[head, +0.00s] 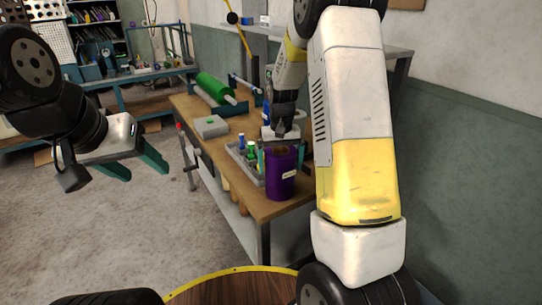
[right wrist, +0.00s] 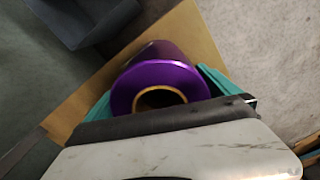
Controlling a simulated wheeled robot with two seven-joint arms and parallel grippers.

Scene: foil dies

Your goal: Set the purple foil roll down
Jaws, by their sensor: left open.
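The purple foil roll (head: 281,184) stands upright at the near end of the wooden workbench (head: 256,208), with a white label on its side. My right gripper (head: 280,157) comes down from above with its teal fingers on both sides of the roll's upper part. In the right wrist view the roll (right wrist: 160,85) shows its round end and brown core between the fingers (right wrist: 160,95), which look closed on it. I cannot tell whether its base touches the bench. My left gripper (head: 143,168) is open and empty, over the floor at left.
A grey tray (head: 233,151) with green and blue items is just left of the roll. Shelving with a blue bench stands at the back left.

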